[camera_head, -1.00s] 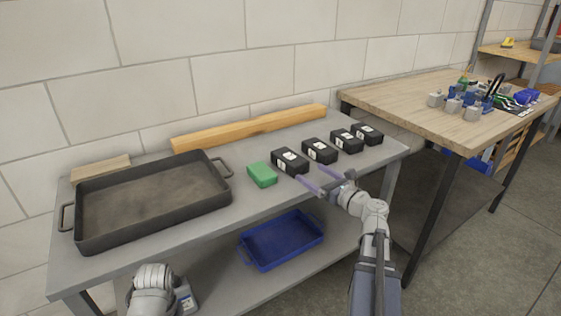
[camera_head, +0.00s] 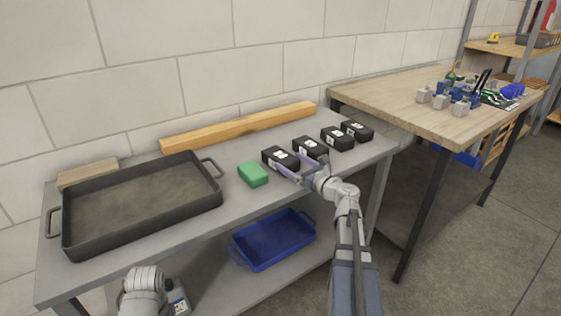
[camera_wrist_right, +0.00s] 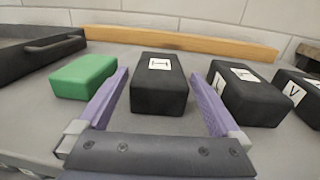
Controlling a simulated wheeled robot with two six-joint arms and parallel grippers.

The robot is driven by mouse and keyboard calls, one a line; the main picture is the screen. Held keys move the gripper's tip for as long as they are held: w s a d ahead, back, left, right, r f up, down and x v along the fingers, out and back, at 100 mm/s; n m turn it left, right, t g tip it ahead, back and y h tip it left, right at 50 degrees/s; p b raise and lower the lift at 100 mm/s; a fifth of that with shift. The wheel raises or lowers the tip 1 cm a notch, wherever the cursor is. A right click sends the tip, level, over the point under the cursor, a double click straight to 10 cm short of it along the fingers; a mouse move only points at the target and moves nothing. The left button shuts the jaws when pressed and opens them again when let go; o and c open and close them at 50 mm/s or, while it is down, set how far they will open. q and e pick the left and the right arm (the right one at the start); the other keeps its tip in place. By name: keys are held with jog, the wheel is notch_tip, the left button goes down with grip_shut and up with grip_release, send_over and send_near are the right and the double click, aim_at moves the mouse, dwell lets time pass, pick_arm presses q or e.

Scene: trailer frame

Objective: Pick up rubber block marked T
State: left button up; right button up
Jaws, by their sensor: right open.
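The black rubber block with a white label marked T (camera_wrist_right: 158,90) lies on the grey table, in the middle of the right wrist view. In the head view it is the leftmost black block (camera_head: 276,157). My right gripper (camera_head: 290,161) is open, its purple fingers reaching on either side of this block near the table top. In the right wrist view the right gripper (camera_wrist_right: 160,88) shows a gap between each finger and the block. Only part of my left arm shows at the bottom left of the head view; its gripper is not visible.
A green block (camera_head: 253,174) lies left of the T block. Another black block (camera_head: 310,148) lies close to its right, with more beyond. A dark metal tray (camera_head: 215,205) fills the table's left side. A wooden beam (camera_head: 240,127) lies behind the blocks.

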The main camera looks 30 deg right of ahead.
aim_at(281, 155)
jog(key=w, duration=0.4)
jog(key=w+a, duration=0.1)
jog(key=shift+w, duration=0.4)
jog(key=shift+s, duration=0.1)
grip_shut()
